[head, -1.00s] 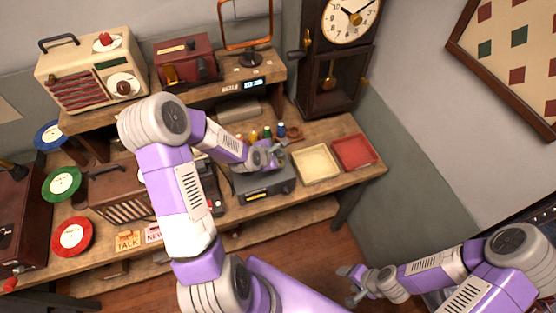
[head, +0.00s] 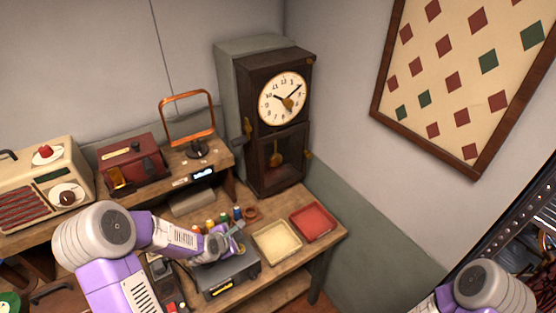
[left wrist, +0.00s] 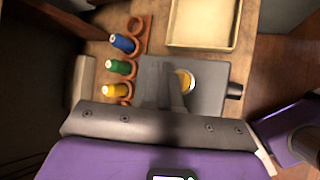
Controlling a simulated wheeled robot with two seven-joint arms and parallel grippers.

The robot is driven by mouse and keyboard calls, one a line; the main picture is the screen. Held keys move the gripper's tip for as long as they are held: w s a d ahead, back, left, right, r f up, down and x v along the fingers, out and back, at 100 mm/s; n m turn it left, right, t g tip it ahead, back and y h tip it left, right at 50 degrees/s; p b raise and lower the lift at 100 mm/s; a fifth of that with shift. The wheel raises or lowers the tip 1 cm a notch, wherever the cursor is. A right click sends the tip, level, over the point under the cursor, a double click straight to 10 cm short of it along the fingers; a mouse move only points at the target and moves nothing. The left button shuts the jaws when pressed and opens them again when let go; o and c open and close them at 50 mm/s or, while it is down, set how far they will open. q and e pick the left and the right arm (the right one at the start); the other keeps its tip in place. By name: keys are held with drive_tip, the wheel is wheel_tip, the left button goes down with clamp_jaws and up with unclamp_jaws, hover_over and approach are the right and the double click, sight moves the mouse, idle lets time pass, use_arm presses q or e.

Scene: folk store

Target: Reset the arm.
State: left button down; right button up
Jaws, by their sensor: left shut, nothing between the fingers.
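My left arm reaches in from the left in the head view, bent at the elbow. Its gripper (head: 236,232) is over the dark grey box device (head: 226,275) on the bench. In the left wrist view the left gripper (left wrist: 172,88) is shut and empty, with its fingers over the grey box top (left wrist: 208,100). A small round yellowish part (left wrist: 185,79) shows beside the fingers. I cannot tell whether the fingers touch the box. Only a part of my right arm shows at the bottom right of the head view; its gripper is out of frame.
A cream tray (head: 278,243) and a red tray (head: 313,222) lie right of the box. Coloured spools (left wrist: 118,66) stand in a rack close by. A tall clock (head: 277,120), a red machine (head: 133,166) and a cream radio (head: 40,190) stand behind. A dark rack (head: 515,235) is at right.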

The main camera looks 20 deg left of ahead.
use_arm(q)
drive_tip(key=shift+d, duration=0.1)
drive_tip(key=s+d+f+m, duration=0.1)
drive_tip(key=d+f+m, duration=0.1)
drive_tip(key=s+d+f+m+g+h, duration=0.1)
drive_tip(key=s+d+f+m, duration=0.1)
drive_tip(key=d, duration=0.1)
drive_tip(key=s+d+f+m+g, duration=0.1)
drive_tip(key=d+f+m, duration=0.1)
drive_tip(key=d, duration=0.1)
drive_tip(key=shift+s+f+m+h, duration=0.2)
drive_tip(key=shift+m+h, duration=0.1)
drive_tip(key=shift+h, duration=0.1)
drive_tip(key=s+d+f+m+g+h, duration=0.1)
drive_tip(key=s+d+f+m+g, duration=0.4)
drive_tip(key=s+m, duration=0.35)
drive_tip(key=s+d+f+m+g+h, duration=0.15)
drive_tip(key=s+d+f+m, duration=0.25)
drive_tip(key=s+d+m, duration=0.4)
wheel_tip(320, 180, down, 15)
drive_tip(key=a+b, duration=0.1)
drive_tip(key=b, duration=1.3)
drive_tip(key=shift+s+a+r+y, duration=0.2)
drive_tip(key=shift+s+y, duration=0.1)
drive_tip(key=shift+y, duration=0.15)
